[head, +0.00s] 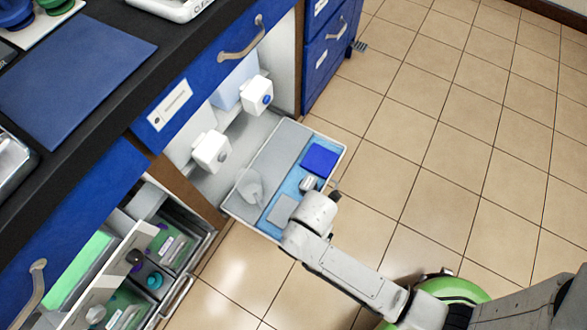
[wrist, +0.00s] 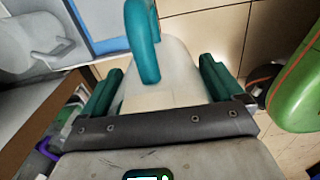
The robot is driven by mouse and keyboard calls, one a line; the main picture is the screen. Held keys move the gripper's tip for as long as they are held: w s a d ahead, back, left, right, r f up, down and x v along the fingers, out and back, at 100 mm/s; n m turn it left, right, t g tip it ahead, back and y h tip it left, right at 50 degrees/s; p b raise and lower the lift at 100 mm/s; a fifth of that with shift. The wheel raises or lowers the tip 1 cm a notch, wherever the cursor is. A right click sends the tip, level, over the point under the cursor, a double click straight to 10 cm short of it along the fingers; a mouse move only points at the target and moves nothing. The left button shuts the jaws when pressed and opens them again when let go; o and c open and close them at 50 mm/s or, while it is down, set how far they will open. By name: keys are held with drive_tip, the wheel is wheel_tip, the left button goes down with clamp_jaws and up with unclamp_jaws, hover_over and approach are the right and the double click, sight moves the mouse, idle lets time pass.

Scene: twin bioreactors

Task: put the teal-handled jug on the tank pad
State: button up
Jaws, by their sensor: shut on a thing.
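The teal-handled jug shows in the wrist view as a pale body (wrist: 172,78) with a curved teal handle (wrist: 143,40). The jug body is between the two teal fingers of my gripper (wrist: 162,66), which is shut on it. In the head view my wrist is over the front part of a pulled-out tray (head: 240,212) and hides most of the gripper and jug. A dark blue square pad (head: 320,160) and a grey square pad (head: 282,208) lie on the tray's light blue strip. I cannot tell which is the tank pad.
A clear, pale jug (head: 249,186) stands on the tray's left side. Two white boxy units (head: 211,152) are in the open cabinet behind. An open drawer with containers (head: 155,280) is at lower left. Tiled floor at right is clear.

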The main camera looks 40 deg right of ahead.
drive_tip(key=shift+a+f, duration=0.15)
drive_tip(key=shift+f, duration=0.05)
drive_tip(key=shift+w+d+f+b, duration=0.65)
drive_tip(key=shift+w+f+b, duration=1.05)
drive_tip(key=shift+w+f, duration=0.45)
drive_tip(key=shift+w+d+f+b, duration=0.6)
drive_tip(key=shift+w+f+b, duration=1.05)
drive_tip(key=shift+w+f, duration=0.45)
drive_tip(key=shift+w+d+f+b, duration=0.65)
drive_tip(key=shift+w+f+b, duration=1.05)
drive_tip(key=shift+w+f, duration=0.4)
drive_tip(key=shift+f, duration=0.15)
drive_tip(key=o, duration=0.7)
wheel_tip(320, 180, up, 12)
drive_tip(key=p, duration=0.6)
drive_tip(key=shift+r, duration=0.2)
